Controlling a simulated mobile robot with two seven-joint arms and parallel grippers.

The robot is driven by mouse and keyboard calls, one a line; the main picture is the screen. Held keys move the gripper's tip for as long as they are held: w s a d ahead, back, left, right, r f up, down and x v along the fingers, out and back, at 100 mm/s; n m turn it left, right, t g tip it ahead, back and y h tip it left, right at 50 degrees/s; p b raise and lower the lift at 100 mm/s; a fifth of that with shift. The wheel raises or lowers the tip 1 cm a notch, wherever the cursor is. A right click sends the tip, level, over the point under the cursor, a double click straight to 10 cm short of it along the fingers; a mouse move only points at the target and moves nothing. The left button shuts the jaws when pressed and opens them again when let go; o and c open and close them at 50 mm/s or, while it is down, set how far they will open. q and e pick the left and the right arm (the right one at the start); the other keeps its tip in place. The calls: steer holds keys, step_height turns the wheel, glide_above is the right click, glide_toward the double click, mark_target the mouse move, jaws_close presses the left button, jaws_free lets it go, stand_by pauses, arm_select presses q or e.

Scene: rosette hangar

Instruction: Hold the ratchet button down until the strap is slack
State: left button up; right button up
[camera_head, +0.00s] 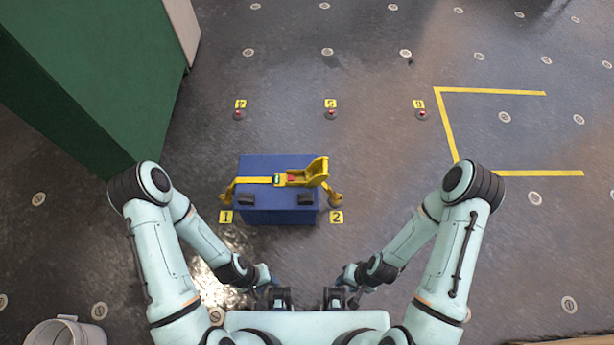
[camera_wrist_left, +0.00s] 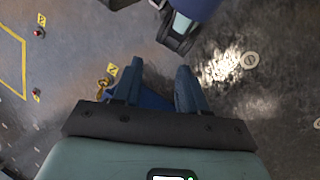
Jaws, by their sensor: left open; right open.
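The yellow strap (camera_head: 252,181) runs straight across the top of a blue case (camera_head: 278,212) in the head view. Its end hooks reach down to the floor beside plates 1 and 2. The ratchet (camera_head: 315,172) sits on the right part of the case top with its yellow handle raised. A small red button (camera_head: 291,178) shows at its left, beside a small green patch. My left gripper (camera_head: 280,297) and right gripper (camera_head: 335,297) are both low in front of my body, open and apart from the case. In the left wrist view, the left gripper's fingers (camera_wrist_left: 158,80) stand apart.
A green cabinet (camera_head: 75,80) stands at the upper left. Floor plates 4, 5 and 6 with red-topped fittings lie beyond the case. A yellow floor outline (camera_head: 445,125) is at the right. A grey bucket (camera_head: 68,333) is at the lower left. Floor around the case is clear.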

arm_select(q)
jaws_close()
stand_by(1.5)
